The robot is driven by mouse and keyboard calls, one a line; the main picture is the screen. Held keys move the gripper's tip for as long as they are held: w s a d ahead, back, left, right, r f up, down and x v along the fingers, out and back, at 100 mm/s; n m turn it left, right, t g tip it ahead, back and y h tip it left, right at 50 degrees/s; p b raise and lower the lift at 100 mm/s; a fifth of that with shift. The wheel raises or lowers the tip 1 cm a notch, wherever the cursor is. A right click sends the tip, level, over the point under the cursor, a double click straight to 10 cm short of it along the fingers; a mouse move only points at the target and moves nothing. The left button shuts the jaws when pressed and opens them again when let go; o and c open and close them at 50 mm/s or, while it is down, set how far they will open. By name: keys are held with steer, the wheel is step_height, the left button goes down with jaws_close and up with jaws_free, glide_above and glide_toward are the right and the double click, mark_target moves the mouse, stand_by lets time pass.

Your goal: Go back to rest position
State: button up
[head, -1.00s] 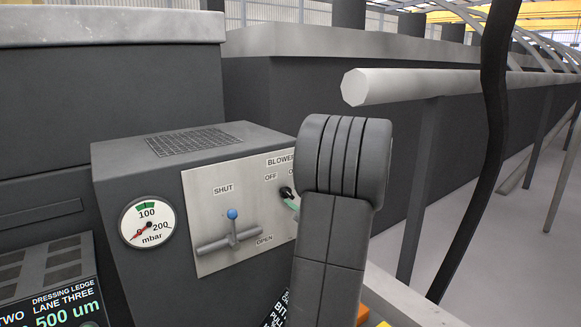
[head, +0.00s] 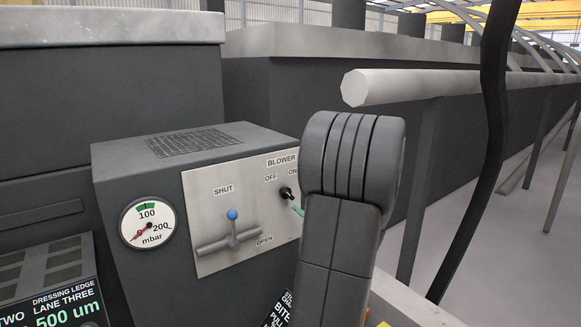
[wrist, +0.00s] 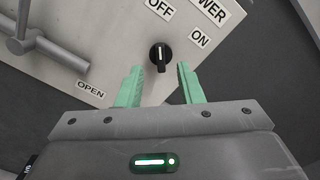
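My gripper (wrist: 159,88) shows in the wrist view with its two green fingers apart and nothing between them. The black blower knob (wrist: 160,56) is just beyond the fingertips, apart from them, on the light panel. In the head view my dark arm covers the right part of the panel, and only a bit of a green finger (head: 298,211) shows beside the knob (head: 287,193). The knob sits between the OFF and ON labels.
A pale rail (head: 420,87) runs behind my arm to the right.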

steer(key=x, duration=0.7)
steer(key=shift+a, duration=0.15)
steer(key=m+p, duration=0.2)
steer(key=p, duration=0.2)
steer(key=m+p, duration=0.2)
steer(key=p, duration=0.2)
steer(key=d+m+p, duration=0.1)
steer(key=m+p, duration=0.1)
steer(key=p, duration=0.2)
steer(key=shift+r+p, duration=0.3)
steer(key=shift+r, duration=0.1)
steer(key=g+b, duration=0.1)
steer(key=b, duration=0.1)
glide_toward(287, 194)
steer(key=s+d, duration=0.2)
steer(key=s, duration=0.4)
steer(key=shift+s+a+f+n+y, duration=0.2)
steer(key=shift+s+n+y, duration=0.1)
steer(key=shift+n, duration=0.1)
